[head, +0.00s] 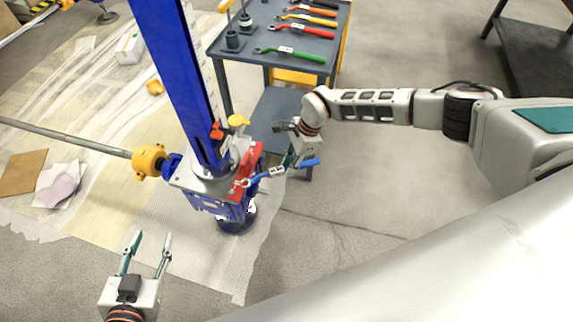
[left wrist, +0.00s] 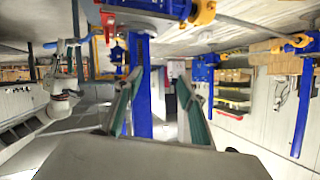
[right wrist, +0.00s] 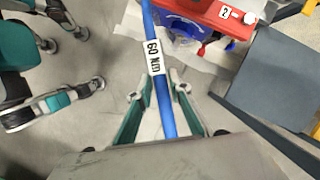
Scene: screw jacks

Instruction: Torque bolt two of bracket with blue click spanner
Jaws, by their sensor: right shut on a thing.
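The blue click spanner (head: 264,176) has a label reading 60 Nm in the right wrist view (right wrist: 155,75). My right gripper (head: 292,160) is shut on its blue handle. The spanner's ring end lies at the near end of the red bracket (head: 250,165) in the head view; I cannot tell if it sits around a bolt. The bracket is on the blue screw jack (head: 228,205). In the right wrist view, a bolt head (right wrist: 250,17) shows beside the bracket's label 2 (right wrist: 225,12), apart from the spanner. My left gripper (head: 148,248) is open and empty, left of the jack.
A grey tool table (head: 262,45) at the back holds several coloured spanners, with a lower shelf (head: 275,110). A tall blue post (head: 175,60) rises above the jack. A long grey bar (head: 65,138) runs left from its yellow joint. The floor right of the jack is clear.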

